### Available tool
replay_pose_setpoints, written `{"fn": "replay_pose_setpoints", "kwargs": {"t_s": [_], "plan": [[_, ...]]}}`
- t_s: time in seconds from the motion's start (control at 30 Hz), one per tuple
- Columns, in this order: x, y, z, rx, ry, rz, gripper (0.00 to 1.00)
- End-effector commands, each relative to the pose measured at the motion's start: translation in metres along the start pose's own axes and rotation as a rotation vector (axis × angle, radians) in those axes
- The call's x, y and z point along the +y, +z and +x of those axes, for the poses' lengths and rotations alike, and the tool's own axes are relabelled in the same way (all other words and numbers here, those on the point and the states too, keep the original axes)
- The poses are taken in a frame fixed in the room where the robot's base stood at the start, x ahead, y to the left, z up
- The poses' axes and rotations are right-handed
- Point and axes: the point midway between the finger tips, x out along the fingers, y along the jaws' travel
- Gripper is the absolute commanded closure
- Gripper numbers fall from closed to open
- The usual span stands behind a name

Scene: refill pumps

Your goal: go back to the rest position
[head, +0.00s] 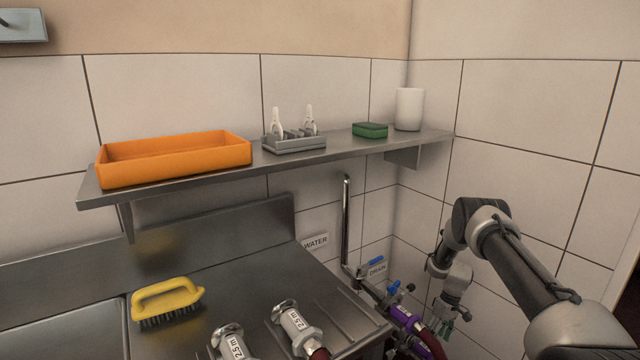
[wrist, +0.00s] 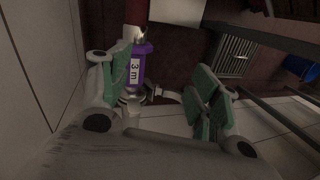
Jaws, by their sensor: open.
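My gripper (head: 446,318) hangs low at the right in the head view, beside the pipework. In the wrist view its two green-padded fingers (wrist: 163,82) stand wide apart with nothing held between them. A purple hose coupling (head: 404,317) sits at the end of the valve pipe, just left of my gripper in the head view. In the wrist view the coupling (wrist: 141,68), labelled "3 m", shows close to the left finger; I cannot tell whether they touch. A dark red hose (head: 432,342) runs down from the coupling.
A steel shelf (head: 360,148) holds an orange tray (head: 175,172), a grey holder (head: 294,146), a green sponge (head: 370,130) and a white cup (head: 409,109).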

Motion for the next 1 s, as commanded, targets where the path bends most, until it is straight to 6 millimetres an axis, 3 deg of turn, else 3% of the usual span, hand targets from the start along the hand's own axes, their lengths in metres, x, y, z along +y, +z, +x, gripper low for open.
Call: {"fn": "replay_pose_setpoints", "kwargs": {"t_s": [0.27,0.47,0.67,0.87,1.0], "plan": [[-0.030,0.055,0.019,-0.129,-0.060,0.163,0.38],[-0.057,0.084,-0.031,-0.205,-0.065,0.289,0.38],[-0.084,0.099,-0.105,-0.231,-0.040,0.375,0.38],[-0.128,0.124,-0.214,-0.220,0.015,0.460,0.38],[-0.165,0.152,-0.288,-0.188,0.060,0.502,0.38]]}}
